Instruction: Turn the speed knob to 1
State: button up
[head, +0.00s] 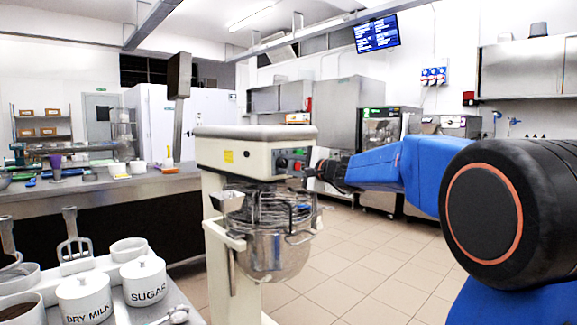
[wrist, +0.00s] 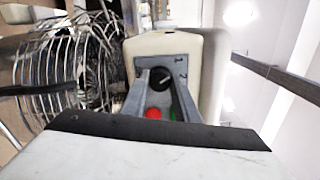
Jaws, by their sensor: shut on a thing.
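The speed knob (wrist: 159,79) is round and black with a light pointer line, on the grey control panel of a cream mixer (head: 255,146). In the wrist view the line slants to the upper right, towards the side with the printed 1 and 2. I cannot tell exactly which mark it meets. My gripper (wrist: 159,76) is shut on the knob, one finger on each side. In the head view my gripper (head: 311,172) reaches the panel from the right, and the knob is hard to make out.
A red button (wrist: 153,113) and a green button (wrist: 174,114) sit between my fingers, close to the knob. The wire guard (head: 265,205) and steel bowl (head: 275,250) are below the panel. Open tiled floor (head: 360,285) lies right of the mixer.

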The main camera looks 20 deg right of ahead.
jog(key=shift+f+n, duration=0.15)
jog(key=shift+n, duration=0.95)
jog(key=o, duration=1)
jog(key=shift+o, duration=0.2)
jog(key=shift+s, duration=0.1)
jog(key=v, duration=1.7)
jog(key=shift+s, duration=0.1)
